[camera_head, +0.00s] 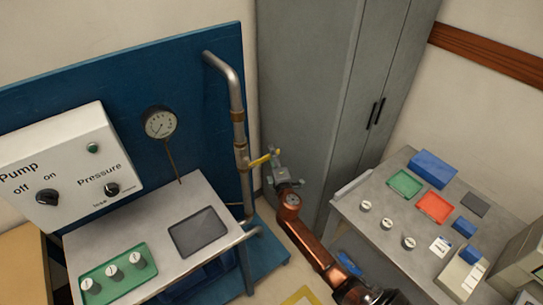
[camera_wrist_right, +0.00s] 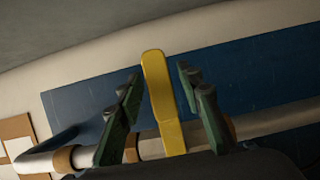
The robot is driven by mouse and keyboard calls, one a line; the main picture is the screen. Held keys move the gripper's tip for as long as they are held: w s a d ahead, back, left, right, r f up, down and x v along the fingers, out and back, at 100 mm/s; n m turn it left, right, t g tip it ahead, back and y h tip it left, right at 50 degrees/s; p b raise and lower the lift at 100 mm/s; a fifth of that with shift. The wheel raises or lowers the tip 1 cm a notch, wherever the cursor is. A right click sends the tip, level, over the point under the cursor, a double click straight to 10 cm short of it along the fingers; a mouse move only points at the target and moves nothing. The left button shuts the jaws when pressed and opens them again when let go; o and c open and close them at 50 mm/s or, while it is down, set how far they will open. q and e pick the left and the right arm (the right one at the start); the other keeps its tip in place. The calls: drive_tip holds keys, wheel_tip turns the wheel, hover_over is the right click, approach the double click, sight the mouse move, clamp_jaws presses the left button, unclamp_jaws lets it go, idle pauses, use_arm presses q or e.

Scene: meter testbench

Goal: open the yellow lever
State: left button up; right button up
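The yellow lever (camera_head: 262,159) is on the vertical metal pipe (camera_head: 239,128) at the blue panel. In the head view it sticks out to the right from the pipe, tilted slightly up. My right gripper (camera_head: 276,167) is at the lever's free end. In the right wrist view, the lever (camera_wrist_right: 161,100) stands between the two green fingers of the right gripper (camera_wrist_right: 158,76). A gap shows on each side of it, so the gripper is open around the lever without visible contact. My left gripper is not in view.
A white pump control box (camera_head: 62,165) and a round gauge (camera_head: 160,122) are left of the pipe. A grey cabinet (camera_head: 305,80) stands behind my right arm. A grey table (camera_head: 375,248) with trays and small meters is at the right.

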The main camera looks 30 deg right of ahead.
clamp_jaws()
idle(0.4)
